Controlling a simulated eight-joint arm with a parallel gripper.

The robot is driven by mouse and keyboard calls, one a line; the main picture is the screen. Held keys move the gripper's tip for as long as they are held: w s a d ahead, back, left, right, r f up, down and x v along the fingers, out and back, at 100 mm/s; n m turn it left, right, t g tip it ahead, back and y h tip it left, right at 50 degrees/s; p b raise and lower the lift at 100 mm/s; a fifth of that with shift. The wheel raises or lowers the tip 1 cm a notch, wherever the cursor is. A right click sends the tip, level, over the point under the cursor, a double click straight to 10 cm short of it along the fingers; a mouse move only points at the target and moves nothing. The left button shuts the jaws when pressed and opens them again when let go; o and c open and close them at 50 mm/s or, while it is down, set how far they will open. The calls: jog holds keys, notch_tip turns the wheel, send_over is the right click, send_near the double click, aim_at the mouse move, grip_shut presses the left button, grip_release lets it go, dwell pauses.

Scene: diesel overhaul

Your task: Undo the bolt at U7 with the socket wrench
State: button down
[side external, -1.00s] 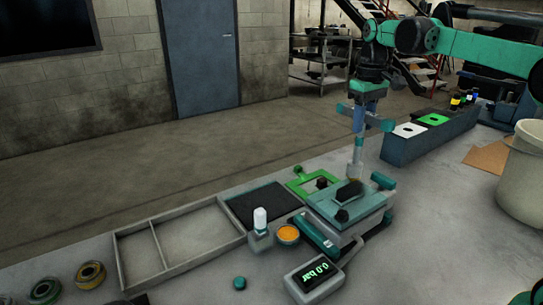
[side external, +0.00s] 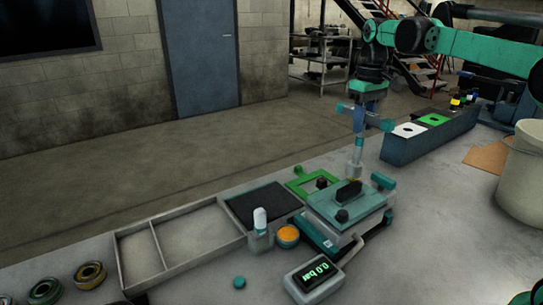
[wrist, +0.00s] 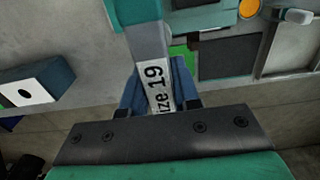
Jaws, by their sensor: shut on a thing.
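My gripper (side external: 365,120) is shut on the socket wrench and points down over the teal-topped block. The socket wrench (side external: 357,152) is a grey, upright tool. Its lower end is at the far edge of the teal plate (side external: 328,207), behind the black handle (side external: 348,191). In the wrist view the blue fingers (wrist: 160,88) grip the wrench (wrist: 151,45), whose label reads "ize 19". I see no marking for U7. The bolt under the socket is hidden, and I cannot tell whether the socket is seated on it.
A pressure gauge (side external: 314,278) reading 0.0 bar stands in front of the block. An orange-topped part (side external: 288,235) and a white-capped bottle (side external: 260,221) are to its left. A bucket (side external: 522,175) stands right.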

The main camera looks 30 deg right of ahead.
jog(key=shift+r, duration=1.75)
jog(key=shift+r, duration=1.5)
